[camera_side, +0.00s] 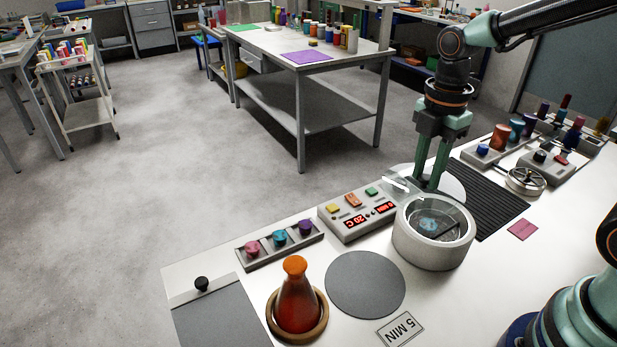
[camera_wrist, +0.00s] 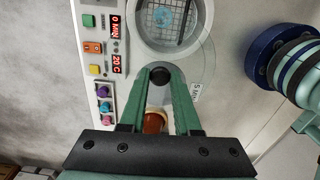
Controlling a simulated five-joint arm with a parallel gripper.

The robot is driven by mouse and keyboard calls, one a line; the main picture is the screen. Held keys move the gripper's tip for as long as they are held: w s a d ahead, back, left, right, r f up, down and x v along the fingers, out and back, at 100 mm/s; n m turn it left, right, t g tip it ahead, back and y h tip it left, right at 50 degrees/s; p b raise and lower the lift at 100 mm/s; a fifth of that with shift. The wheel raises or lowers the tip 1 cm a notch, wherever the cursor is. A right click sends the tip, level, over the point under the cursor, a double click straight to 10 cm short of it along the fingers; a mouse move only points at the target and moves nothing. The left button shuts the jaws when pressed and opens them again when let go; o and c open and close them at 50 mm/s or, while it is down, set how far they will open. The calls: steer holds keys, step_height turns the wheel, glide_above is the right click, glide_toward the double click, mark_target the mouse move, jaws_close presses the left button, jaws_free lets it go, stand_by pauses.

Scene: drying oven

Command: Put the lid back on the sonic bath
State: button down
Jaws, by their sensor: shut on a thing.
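The sonic bath (camera_side: 408,247) is a grey-white round tub on the bench. It is open at the top, with a blue item inside. It also shows at the top of the wrist view (camera_wrist: 136,30), with a mesh basket in it. My gripper (camera_side: 430,187) is shut on the black knob of the clear round lid (camera_side: 456,188). In the wrist view the knob sits between the fingertips (camera_wrist: 160,76), and the lid's faint edge (camera_wrist: 213,62) shows beside it. The lid appears raised and roughly level, behind the bath's rim in the side view; its exact height is unclear.
A control panel (camera_side: 343,228) with red displays stands beside the bath. A red flask (camera_side: 297,305) with an orange stopper is at the front left, near a grey round pad (camera_side: 365,284) and a 5 MIN card (camera_side: 400,329). A black ribbed mat (camera_side: 500,205) lies to the right.

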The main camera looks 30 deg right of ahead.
mark_target(450, 179)
steer(key=shift+m, duration=0.9)
steer(key=d, duration=0.2)
steer(key=d+f, duration=0.1)
steer(key=d, duration=0.1)
steer(key=s+d+f, duration=0.1)
steer(key=d, duration=0.1)
steer(key=shift+f, duration=3.2)
steer(key=shift+f, duration=0.15)
steer(key=shift+c, duration=0.3)
jaws_free()
steer(key=shift+r, duration=3.5)
